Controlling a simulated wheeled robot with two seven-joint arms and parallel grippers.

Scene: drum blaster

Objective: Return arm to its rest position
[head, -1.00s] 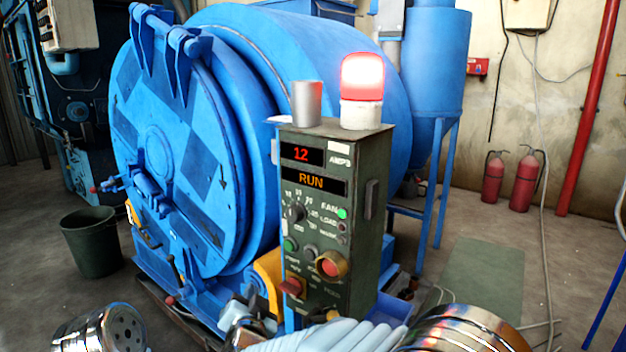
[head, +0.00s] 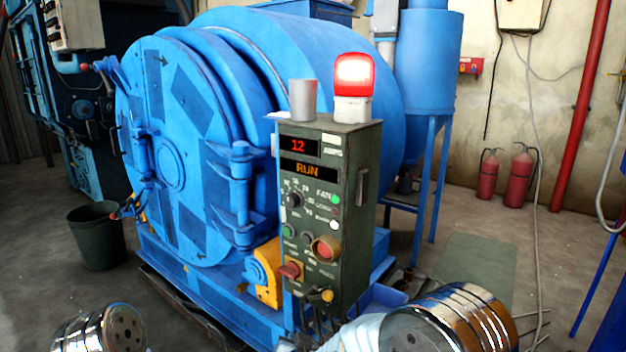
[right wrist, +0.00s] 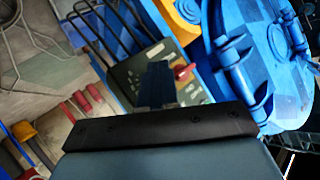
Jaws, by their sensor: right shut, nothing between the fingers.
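My right arm, with its chrome cylinder (head: 455,318) and pale sleeve, comes in at the bottom of the head view. My right gripper (head: 298,342) is mostly cut off by the bottom edge there, below the green control box (head: 325,262). In the right wrist view the dark fingers (right wrist: 157,85) are shut and empty, in front of the box and its red switch (right wrist: 184,72). I cannot tell the gap to the box. The box shows 12 and RUN. My left arm's chrome end is at the bottom left, with its gripper out of view.
The large blue drum (head: 172,165) stands behind and left of the box. A red beacon (head: 353,75) glows on top beside a metal cup (head: 303,100). A dark bucket (head: 97,237) stands left. Two extinguishers (head: 520,178) stand by the back wall.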

